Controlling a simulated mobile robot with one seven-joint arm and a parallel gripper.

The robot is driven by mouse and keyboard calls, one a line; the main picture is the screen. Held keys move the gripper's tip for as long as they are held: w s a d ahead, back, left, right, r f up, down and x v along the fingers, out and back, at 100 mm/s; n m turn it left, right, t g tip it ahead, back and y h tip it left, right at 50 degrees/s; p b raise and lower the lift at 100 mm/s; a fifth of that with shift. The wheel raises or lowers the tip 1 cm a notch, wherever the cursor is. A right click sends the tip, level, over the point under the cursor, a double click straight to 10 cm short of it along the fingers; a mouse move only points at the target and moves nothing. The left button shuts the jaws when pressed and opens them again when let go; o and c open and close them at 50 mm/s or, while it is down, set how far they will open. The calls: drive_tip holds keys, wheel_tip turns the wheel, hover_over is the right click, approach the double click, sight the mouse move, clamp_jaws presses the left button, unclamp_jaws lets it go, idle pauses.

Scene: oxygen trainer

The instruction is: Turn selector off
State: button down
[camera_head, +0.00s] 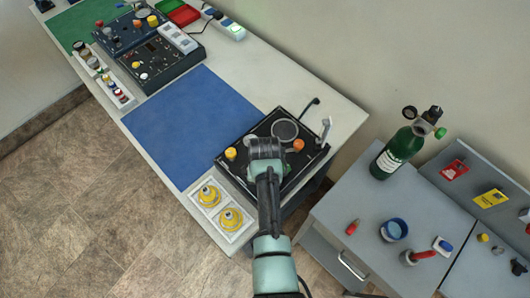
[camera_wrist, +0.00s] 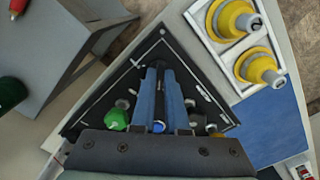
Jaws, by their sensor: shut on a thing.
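The oxygen trainer (camera_head: 300,118) is a black panel on the near right end of the white table; it also shows in the wrist view (camera_wrist: 112,96). My gripper (camera_wrist: 160,72) points down onto the panel, with its two blue fingers close together. They are shut on the dark selector, which they mostly hide, so its setting cannot be read. In the head view my gripper (camera_head: 266,150) covers the middle of the panel. A yellow knob (camera_head: 231,154) and an orange knob (camera_head: 298,145) show on either side. A green knob (camera_wrist: 116,119) shows left of the fingers in the wrist view.
A white tray with two yellow parts (camera_head: 231,219) stands beside the panel. A blue mat (camera_head: 195,125) lies bare beyond it. At right, a grey cabinet holds a green oxygen bottle (camera_head: 398,150) and a blue cup (camera_head: 393,230). Another control box (camera_head: 155,60) stands farther off.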

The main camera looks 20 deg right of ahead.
drive_tip(key=shift+n, duration=1.7)
drive_tip(key=c, duration=0.9)
unclamp_jaws()
wheel_tip(320, 180, up, 13)
drive_tip(key=shift+b, duration=0.75)
